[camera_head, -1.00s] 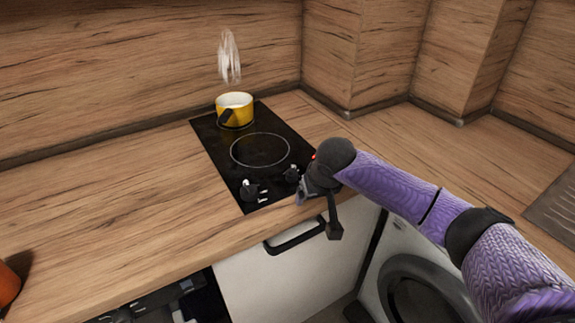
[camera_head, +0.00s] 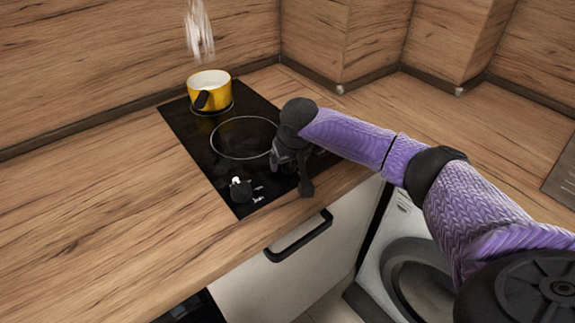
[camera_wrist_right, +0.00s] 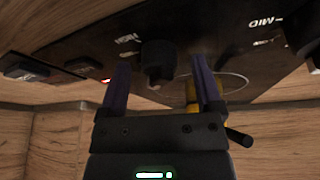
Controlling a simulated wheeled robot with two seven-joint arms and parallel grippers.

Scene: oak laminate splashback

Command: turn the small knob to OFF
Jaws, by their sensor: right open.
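A black knob (camera_wrist_right: 158,58) shows between the two fingers of my right gripper (camera_wrist_right: 161,78) in the right wrist view. The gripper is open, with one finger to either side of the knob; I cannot tell whether they touch it. In the head view my right gripper (camera_head: 291,170) is over the front right of the black hob (camera_head: 205,150) and hides this knob. A second black knob (camera_head: 239,190) stands at the front left of the hob and shows at the right edge of the wrist view (camera_wrist_right: 306,38). White label marks lie beside the knobs. My left gripper is not in view.
A yellow pot (camera_head: 210,86) with a black handle stands on the rear burner, with steam above it. The front burner ring is bare. A drawer handle (camera_head: 300,236) sticks out below the counter edge. The wooden counter (camera_head: 110,205) left of the hob is clear.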

